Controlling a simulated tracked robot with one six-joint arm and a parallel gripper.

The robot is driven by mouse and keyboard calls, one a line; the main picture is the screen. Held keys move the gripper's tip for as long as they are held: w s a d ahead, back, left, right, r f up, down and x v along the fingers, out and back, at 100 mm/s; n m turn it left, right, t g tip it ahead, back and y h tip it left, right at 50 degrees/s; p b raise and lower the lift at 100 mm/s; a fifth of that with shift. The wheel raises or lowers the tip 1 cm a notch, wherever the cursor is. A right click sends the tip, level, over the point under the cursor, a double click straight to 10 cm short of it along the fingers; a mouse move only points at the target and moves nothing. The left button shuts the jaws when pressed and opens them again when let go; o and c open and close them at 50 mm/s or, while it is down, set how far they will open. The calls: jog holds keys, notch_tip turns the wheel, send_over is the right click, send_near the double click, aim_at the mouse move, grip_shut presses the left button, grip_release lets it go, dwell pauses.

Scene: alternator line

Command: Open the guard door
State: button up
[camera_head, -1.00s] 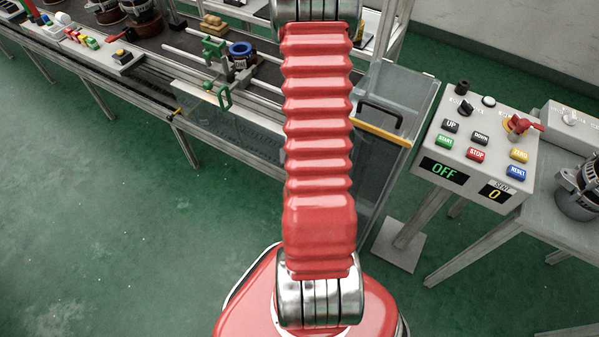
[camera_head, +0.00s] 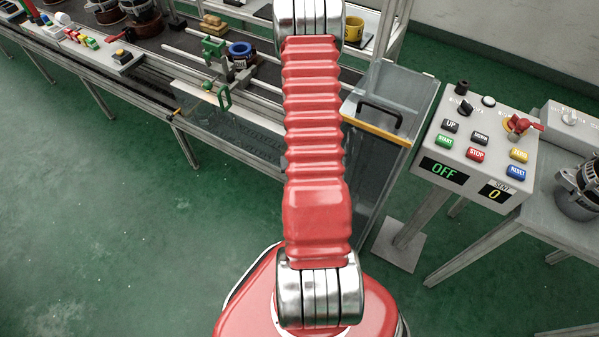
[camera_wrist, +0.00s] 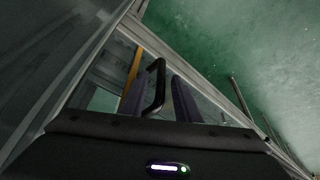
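The guard door (camera_head: 405,88) is a clear panel with a yellow strip along its edge and a black bar handle (camera_head: 380,112). It stands to the right of my arm in the head view and looks closed, though my arm hides part of the area beside it. In the wrist view the black handle (camera_wrist: 159,85) lies between the two dark fingers of my gripper (camera_wrist: 160,98). The fingers are apart, with gaps beside the handle; I cannot tell how deep it sits between them. My gripper is hidden in the head view.
A control box (camera_head: 480,150) with buttons and an OFF display stands right of the door. A green handle (camera_head: 222,97) and a blue ring (camera_head: 240,49) are on the line to the left. A yellow mug (camera_head: 353,33) stands behind. Green floor is free at the lower left.

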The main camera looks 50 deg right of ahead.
jog(key=shift+f, duration=0.1)
jog(key=shift+c, duration=0.2)
grip_shut()
dwell(0.4)
jog(key=shift+a, duration=0.2)
jog(key=shift+d, duration=0.15)
